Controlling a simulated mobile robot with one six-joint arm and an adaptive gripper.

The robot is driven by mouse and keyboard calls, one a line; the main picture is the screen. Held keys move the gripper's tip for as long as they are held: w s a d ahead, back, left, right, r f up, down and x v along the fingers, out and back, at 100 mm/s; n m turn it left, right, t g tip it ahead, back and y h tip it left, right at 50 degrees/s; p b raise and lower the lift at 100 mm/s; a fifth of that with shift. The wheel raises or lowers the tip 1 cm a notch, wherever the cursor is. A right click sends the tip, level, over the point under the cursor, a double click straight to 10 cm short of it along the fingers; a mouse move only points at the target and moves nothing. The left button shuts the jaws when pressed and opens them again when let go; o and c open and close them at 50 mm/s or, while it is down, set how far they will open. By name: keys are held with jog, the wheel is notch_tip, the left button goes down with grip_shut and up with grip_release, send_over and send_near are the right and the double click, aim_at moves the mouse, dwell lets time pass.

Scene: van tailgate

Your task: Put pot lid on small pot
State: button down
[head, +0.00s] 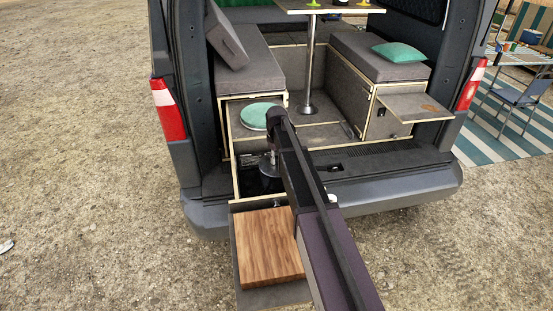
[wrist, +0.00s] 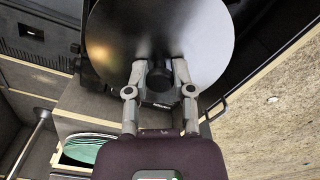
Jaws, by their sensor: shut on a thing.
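The pot lid (wrist: 155,35) is a shiny round metal disc with a black knob, filling the top middle of the wrist view. My gripper (wrist: 159,74) is shut on the knob, one finger on each side. In the head view a grey edge of the lid (head: 267,169) shows beside my arm, over the dark inside of the pulled-out drawer at the van's rear; my arm hides most of the gripper there. I cannot make out the small pot in either view; the lid and my arm cover part of the drawer.
A green round plate stack (head: 257,116) sits just behind, also seen in the wrist view (wrist: 90,150). A wooden board (head: 268,246) lies at the drawer's front. A table post (head: 309,65) stands farther in. A side shelf (head: 413,107) juts out at right.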

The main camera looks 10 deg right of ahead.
jog(key=shift+c, duration=2)
grip_release()
jog(key=shift+o, duration=0.2)
jog(key=o, duration=0.4)
jog(key=shift+c, duration=0.2)
jog(key=shift+r, duration=0.15)
jog(key=shift+r+p, duration=3.35)
jog(key=shift+p, duration=0.2)
jog(key=shift+r, duration=0.1)
